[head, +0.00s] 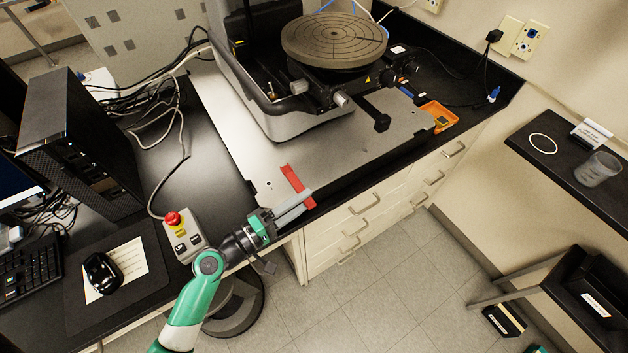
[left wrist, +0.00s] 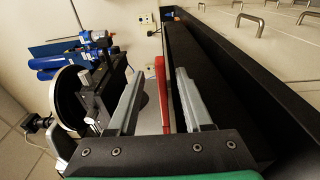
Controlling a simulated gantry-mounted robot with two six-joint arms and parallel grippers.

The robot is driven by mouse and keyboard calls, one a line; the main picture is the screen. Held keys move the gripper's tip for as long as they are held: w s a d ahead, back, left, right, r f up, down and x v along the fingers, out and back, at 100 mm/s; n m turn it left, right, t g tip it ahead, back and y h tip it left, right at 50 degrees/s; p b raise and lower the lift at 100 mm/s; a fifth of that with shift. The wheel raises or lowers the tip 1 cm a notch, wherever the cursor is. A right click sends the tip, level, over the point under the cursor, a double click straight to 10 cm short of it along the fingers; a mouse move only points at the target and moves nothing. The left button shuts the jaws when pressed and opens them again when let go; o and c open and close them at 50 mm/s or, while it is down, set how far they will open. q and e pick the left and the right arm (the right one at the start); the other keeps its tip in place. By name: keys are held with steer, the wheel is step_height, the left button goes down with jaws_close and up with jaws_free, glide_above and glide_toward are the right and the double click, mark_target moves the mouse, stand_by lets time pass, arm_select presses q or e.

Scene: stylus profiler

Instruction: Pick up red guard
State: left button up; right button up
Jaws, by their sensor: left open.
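The red guard (head: 297,186) is a flat red strip at the front edge of the grey metal plate. In the left wrist view the red guard (left wrist: 161,92) stands as a narrow red strip between my two fingers. My left gripper (head: 305,200) reaches the guard's near end in the head view, and its fingers partly cover that end. In the left wrist view my left gripper (left wrist: 158,88) is open, with visible gaps between the guard and the fingers. My right gripper is not in view.
The profiler's round stage (head: 334,42) stands behind on the metal plate (head: 245,140). A control box with a red button (head: 185,238) sits left of my gripper. An orange tray (head: 440,117) lies at the plate's right end. Drawers (head: 370,205) face the open floor in front.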

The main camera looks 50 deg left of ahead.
arm_select(q)
steer(key=shift+s+f, duration=0.1)
jaws_close()
stand_by(0.4)
